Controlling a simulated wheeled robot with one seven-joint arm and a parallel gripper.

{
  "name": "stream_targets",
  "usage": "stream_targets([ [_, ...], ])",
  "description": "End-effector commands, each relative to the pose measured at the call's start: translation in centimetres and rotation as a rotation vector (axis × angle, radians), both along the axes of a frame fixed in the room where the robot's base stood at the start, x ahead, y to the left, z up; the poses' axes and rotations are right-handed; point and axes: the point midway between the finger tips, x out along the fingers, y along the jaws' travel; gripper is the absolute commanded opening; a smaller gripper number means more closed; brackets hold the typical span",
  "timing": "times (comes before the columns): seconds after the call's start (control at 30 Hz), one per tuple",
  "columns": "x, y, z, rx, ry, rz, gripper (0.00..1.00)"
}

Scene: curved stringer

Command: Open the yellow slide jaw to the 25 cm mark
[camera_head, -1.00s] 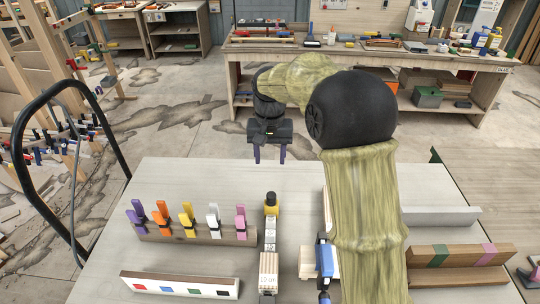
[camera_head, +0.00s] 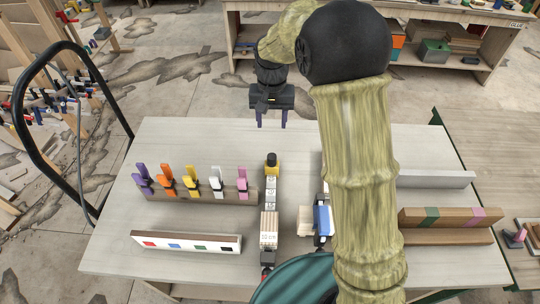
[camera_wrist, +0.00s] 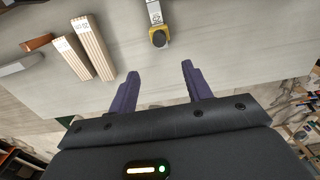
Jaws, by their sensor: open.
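The yellow slide jaw (camera_head: 272,168) sits at the far end of a narrow pale bar with marks (camera_head: 270,192), with a dark knob on its far side. In the wrist view the yellow jaw (camera_wrist: 158,33) is at top centre, ahead of the fingertips and apart from them. My gripper (camera_head: 271,122) hangs beyond the jaw, near the table's far edge. Its two purple fingers are spread with nothing between them, as the wrist view also shows (camera_wrist: 160,74). The marks are too small to read. A wooden block with a printed label (camera_head: 269,229) covers the bar's near end.
Left of the bar, a rail (camera_head: 205,194) carries several coloured clamps. A white strip with coloured squares (camera_head: 186,243) lies nearer. A blue clamp part (camera_head: 322,219) is right of the bar, with wooden stock (camera_head: 452,217) farther right. My arm hides part of the table.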

Motion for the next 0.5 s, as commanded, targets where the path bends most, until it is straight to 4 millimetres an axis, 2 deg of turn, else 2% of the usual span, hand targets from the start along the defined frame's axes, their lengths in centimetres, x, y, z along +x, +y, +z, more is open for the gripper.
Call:
stream_targets([
  [0.17,-0.1,-0.1,-2.0,-0.002,0.005,-0.001,0.49],
  [0.5,-0.2,0.1,-7.9,-0.003,0.006,0.002,0.49],
])
